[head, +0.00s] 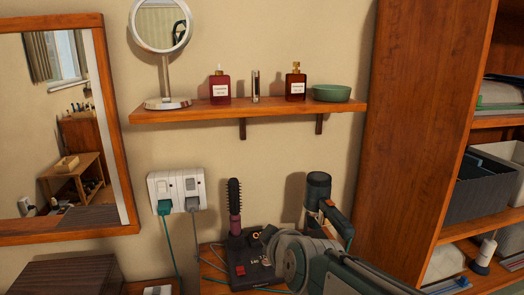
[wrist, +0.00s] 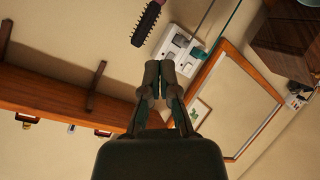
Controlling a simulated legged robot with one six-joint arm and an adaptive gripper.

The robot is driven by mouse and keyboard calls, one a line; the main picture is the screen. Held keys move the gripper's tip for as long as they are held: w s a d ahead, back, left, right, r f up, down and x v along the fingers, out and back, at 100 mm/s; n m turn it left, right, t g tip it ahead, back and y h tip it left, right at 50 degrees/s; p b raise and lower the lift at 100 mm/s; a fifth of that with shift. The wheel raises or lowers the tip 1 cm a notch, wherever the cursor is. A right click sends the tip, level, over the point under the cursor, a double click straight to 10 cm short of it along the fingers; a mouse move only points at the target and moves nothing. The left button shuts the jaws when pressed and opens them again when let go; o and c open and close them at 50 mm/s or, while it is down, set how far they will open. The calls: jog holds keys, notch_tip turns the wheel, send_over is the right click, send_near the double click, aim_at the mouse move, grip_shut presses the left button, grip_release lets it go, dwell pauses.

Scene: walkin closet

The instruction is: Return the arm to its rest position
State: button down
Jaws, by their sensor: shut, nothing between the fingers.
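My gripper (wrist: 159,72) is in the middle of the wrist view, its two fingers together and nothing between them. Behind the fingertips are the wall and the white socket plate (wrist: 179,46); no contact shows. In the head view, my grey-green arm (head: 345,272) reaches in from the bottom, right of centre, in front of the vanity. I cannot make out my fingertips there.
A wooden shelf (head: 230,116) holds a round mirror (head: 160,28), bottles and a green bowl (head: 332,93). Below are a socket plate (head: 178,190) with cords, a round hairbrush (head: 234,205) and a black box (head: 250,264). A tall wooden panel (head: 415,130) stands at right. A framed mirror (head: 62,130) hangs left.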

jog(key=s+d+f+m+g+h, duration=0.2)
jog(key=s+d+m, duration=0.3)
jog(key=s, duration=0.5)
jog(key=s+d+f+m+g+h, duration=0.2)
jog(key=s+d+f+m+g, duration=0.2)
jog(key=s+d, duration=0.5)
jog(key=shift+s+d+f+m, duration=0.15)
jog(key=shift+s+f+m, duration=0.2)
jog(key=shift+f+m, duration=0.6)
jog(key=shift+r+m, duration=0.25)
jog(key=shift+r, duration=0.1)
